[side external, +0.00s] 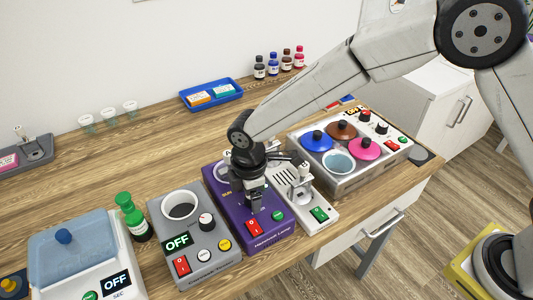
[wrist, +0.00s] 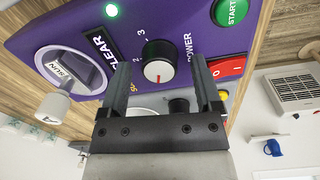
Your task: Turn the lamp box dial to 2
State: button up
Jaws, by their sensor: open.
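The purple lamp box (side external: 222,205) stands on the wooden bench below my gripper (side external: 254,208). In the wrist view its dial (wrist: 158,56) is a round black knob with a pale face and a small red mark. The figures 2 and 3 show at the dial's upper left; I cannot tell exactly which setting it points to. My gripper (wrist: 160,72) is open, with one finger on each side of the dial. I cannot tell whether the fingers touch it. The side view hides the dial behind my gripper.
The box's red power switch (wrist: 226,68) and green START button (wrist: 230,12) lie right of the fingers. A grey box (side external: 212,254) stands close on the left, and a white device (side external: 322,212) close on the right. A pot station (side external: 330,182) stands further right.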

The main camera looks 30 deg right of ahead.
grip_shut()
jog(key=shift+m, duration=0.4)
jog(key=m, duration=0.6)
jog(key=shift+w, duration=0.1)
jog(key=m, duration=0.3)
jog(key=shift+m, duration=0.3)
jog(key=shift+w+m, duration=0.1)
jog(key=shift+m, duration=1.8)
jog(key=shift+r, duration=0.1)
grip_release()
jog(key=shift+d, duration=0.1)
